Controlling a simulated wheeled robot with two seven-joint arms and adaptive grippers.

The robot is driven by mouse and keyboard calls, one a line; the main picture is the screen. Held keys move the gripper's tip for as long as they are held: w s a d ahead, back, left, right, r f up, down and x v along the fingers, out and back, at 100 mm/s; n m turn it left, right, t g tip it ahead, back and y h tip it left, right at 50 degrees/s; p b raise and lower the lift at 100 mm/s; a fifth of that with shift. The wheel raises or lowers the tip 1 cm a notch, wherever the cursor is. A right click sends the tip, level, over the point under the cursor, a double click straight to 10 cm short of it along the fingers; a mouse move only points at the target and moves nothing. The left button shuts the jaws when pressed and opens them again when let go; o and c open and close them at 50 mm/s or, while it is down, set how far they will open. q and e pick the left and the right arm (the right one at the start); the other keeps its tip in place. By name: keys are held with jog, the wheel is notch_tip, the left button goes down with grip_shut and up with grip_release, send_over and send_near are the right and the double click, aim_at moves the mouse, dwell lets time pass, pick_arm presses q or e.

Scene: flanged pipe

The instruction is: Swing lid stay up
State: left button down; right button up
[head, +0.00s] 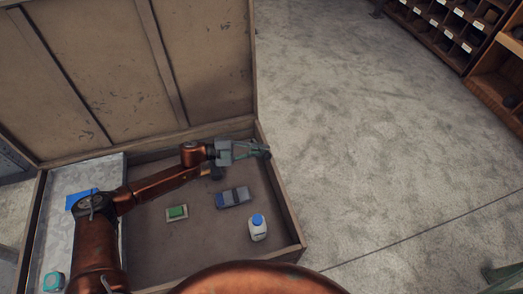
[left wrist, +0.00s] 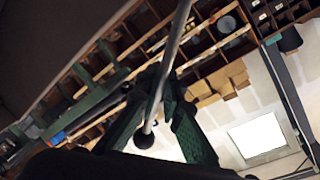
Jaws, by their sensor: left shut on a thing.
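The big wooden chest (head: 291,220) stands with its lid (head: 105,75) raised at the back. My left gripper (head: 264,151) is over the chest's right wall, near the lid's hinge side. In the left wrist view, its green fingers (left wrist: 167,88) are closed around a thin grey metal rod, the lid stay (left wrist: 183,25). The stay runs from the top of the picture down between the fingers, with a dark round knob (left wrist: 143,138) near its lower end. In the head view the stay cannot be made out at the gripper. My right gripper is not in view.
Inside the chest lie a blue-grey block (head: 233,197), a green-topped piece (head: 177,212) and a white bottle with a blue cap (head: 258,230). Open floor lies right; shelves (head: 450,30) stand beyond.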

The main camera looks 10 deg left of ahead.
pick_arm(q)
jog(key=c, duration=2.1)
grip_release()
jog(key=v, duration=1.2)
jog(key=shift+c, duration=0.4)
